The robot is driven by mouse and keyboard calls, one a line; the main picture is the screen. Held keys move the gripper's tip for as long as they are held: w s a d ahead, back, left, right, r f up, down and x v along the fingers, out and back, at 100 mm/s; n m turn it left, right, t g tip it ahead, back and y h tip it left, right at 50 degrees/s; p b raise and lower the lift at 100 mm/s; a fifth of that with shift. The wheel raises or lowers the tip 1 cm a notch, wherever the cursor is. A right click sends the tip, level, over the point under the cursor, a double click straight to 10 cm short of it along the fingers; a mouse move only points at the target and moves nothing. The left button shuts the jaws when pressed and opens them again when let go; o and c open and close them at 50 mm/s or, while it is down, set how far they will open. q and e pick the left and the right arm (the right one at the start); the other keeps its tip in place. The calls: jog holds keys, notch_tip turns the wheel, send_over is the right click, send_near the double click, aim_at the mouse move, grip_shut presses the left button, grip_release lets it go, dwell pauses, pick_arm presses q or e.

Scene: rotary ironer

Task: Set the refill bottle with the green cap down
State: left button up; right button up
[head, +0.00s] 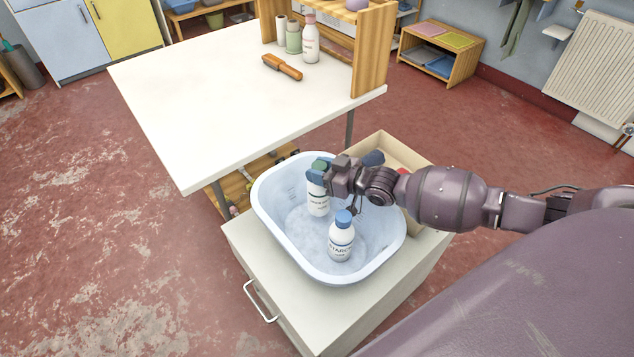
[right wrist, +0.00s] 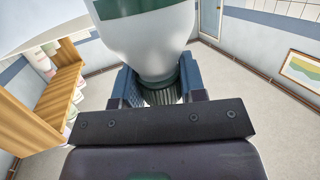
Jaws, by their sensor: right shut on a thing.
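The refill bottle with the green cap (head: 318,199) is white with a printed label and is upright over the left part of the pale blue basin (head: 268,215). My right gripper (head: 324,168) is shut on its green cap, coming from the right. In the right wrist view the white bottle body (right wrist: 150,45) fills the top, with the dark green ribbed cap between the blue fingers (right wrist: 162,92). Whether the bottle's base touches the basin floor I cannot tell. A white bottle with a blue cap (head: 341,240) stands in the basin, in front and to the right. My left gripper is not in view.
The basin sits on a white cabinet (head: 270,310). A wooden box (head: 380,140) is behind the basin, partly hidden by my arm. The white table (head: 200,110) at the back left has a large clear area, with a brown brush (head: 282,67) and several bottles farther back.

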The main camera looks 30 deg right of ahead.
aim_at(319, 189)
jog(key=shift+f, duration=0.4)
notch_tip(319, 189, down, 4)
jog(key=shift+r+b, duration=0.2)
jog(key=shift+b, duration=0.4)
jog(key=shift+f, duration=0.15)
jog(key=o, duration=1.2)
jog(key=shift+c, duration=0.2)
